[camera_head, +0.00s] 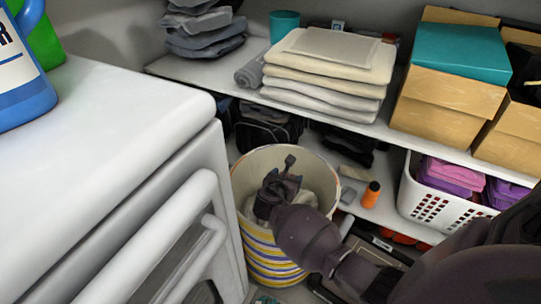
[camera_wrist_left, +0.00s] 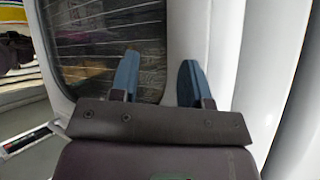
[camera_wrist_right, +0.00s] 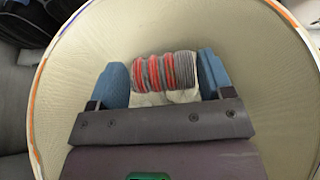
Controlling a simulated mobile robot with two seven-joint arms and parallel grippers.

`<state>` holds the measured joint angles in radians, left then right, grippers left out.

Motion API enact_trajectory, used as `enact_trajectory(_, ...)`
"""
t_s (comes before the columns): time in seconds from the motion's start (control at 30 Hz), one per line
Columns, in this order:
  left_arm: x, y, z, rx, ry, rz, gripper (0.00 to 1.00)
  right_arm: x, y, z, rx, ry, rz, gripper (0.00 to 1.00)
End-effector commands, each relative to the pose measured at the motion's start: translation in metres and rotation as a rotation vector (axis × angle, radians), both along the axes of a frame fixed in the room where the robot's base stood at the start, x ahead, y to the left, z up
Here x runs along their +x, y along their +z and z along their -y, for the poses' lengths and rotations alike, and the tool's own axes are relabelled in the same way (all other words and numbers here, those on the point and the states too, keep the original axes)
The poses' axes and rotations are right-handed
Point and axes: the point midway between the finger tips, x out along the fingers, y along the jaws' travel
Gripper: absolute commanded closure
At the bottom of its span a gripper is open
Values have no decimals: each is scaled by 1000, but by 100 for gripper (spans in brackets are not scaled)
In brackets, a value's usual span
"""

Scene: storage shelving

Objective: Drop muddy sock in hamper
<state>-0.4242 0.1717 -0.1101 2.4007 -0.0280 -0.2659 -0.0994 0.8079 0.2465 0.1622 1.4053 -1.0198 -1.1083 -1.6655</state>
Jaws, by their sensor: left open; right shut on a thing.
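The hamper (camera_head: 268,262), a round bin with yellow, white and blue stripes, stands between the white appliance and the shelves. My right gripper (camera_head: 280,182) reaches down inside its open top. In the right wrist view, the right gripper (camera_wrist_right: 166,78) is shut on the sock (camera_wrist_right: 166,70), striped red and grey, with the hamper's cream inner wall (camera_wrist_right: 265,60) all around. Pale cloth shows below the sock. The sock cannot be made out in the head view. My left gripper (camera_wrist_left: 160,82) is open and empty in front of the appliance's dark door; it is outside the head view.
The white appliance (camera_head: 90,160) with a bar handle fills the left, with detergent bottles (camera_head: 25,70) on top. Shelves behind hold folded towels (camera_head: 325,75), cardboard boxes (camera_head: 450,85) and a white basket (camera_head: 440,205). An orange bottle (camera_head: 371,195) stands right of the hamper.

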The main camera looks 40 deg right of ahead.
Motion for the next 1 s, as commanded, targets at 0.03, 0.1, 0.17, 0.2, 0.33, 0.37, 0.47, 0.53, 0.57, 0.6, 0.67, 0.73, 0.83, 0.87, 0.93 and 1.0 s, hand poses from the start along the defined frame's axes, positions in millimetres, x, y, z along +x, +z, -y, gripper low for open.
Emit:
enact_trajectory(0.03,0,0,0,0,1,0,57,1,1,0,0,0,1,49)
enact_trajectory(0.1,0,0,0,0,1,0,57,1,1,0,0,1,2,49)
enact_trajectory(0.17,0,0,0,0,2,-1,57,1,1,0,0,0,1,22)
enact_trajectory(0.2,0,0,0,0,2,-1,57,1,1,0,0,0,1,16)
enact_trajectory(0.33,0,0,0,0,2,-1,57,0,1,0,0,0,1,0)
enact_trajectory(0.37,0,0,0,0,2,-2,57,0,1,0,0,0,1,0)
enact_trajectory(0.47,0,0,0,0,2,-2,57,0,1,0,0,0,1,0)
enact_trajectory(0.53,0,0,0,0,2,-2,57,0,1,0,0,0,1,0)
enact_trajectory(0.57,0,0,0,0,2,-1,57,0,1,-1,0,0,1,0)
enact_trajectory(0.6,0,1,0,1,2,0,57,-1,3,-2,1,1,1,0)
enact_trajectory(0.67,1,3,0,3,1,0,57,-2,5,-6,2,1,3,0)
enact_trajectory(0.73,2,5,0,9,1,-6,57,-5,11,-13,1,1,6,0)
enact_trajectory(0.83,1,6,1,21,-8,-36,57,-11,20,-26,2,1,9,0)
enact_trajectory(0.87,1,6,1,24,-9,-42,57,-13,22,-31,3,1,10,0)
enact_trajectory(0.93,1,8,1,29,-10,-53,57,-19,29,-42,1,1,11,0)
enact_trajectory(1.0,0,9,1,30,-7,-63,57,-25,33,-52,2,1,10,0)
